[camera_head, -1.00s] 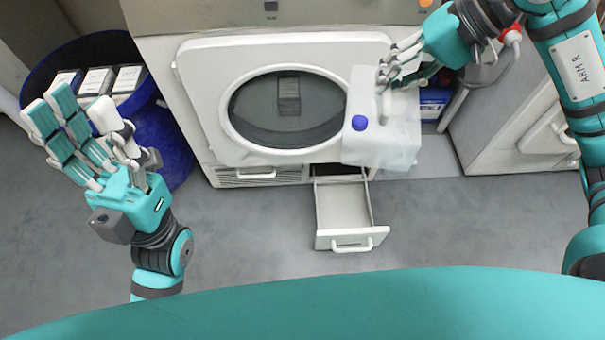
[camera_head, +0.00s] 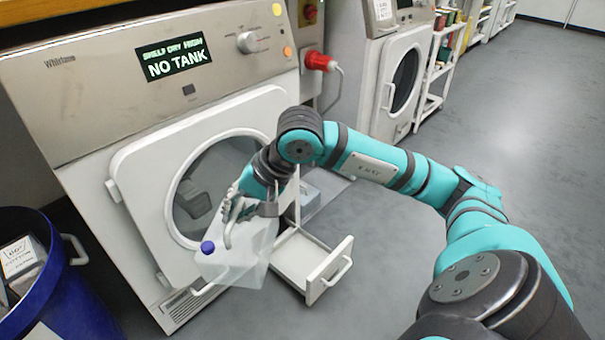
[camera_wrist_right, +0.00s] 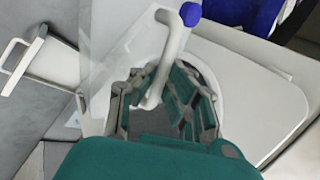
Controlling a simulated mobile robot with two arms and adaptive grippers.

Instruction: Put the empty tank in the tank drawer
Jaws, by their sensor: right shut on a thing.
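The empty tank (camera_head: 238,252) is a translucent white canister with a blue cap. My right gripper (camera_head: 240,212) is shut on its handle and holds it in front of the dryer's round door, tilted. In the right wrist view the fingers (camera_wrist_right: 160,100) close around the tank's handle (camera_wrist_right: 172,55), with the blue cap above. The tank drawer (camera_head: 312,262) is pulled out low on the dryer, just right of the tank, and looks empty inside. It also shows at the left of the right wrist view (camera_wrist_right: 40,62). My left gripper is outside the head view.
The dryer (camera_head: 120,120) has a display reading "NO TANK". A blue bin (camera_head: 55,285) with boxes stands at the lower left. A second machine (camera_head: 385,75) and a shelf trolley (camera_head: 437,65) stand at the back right. The floor right of the drawer is clear.

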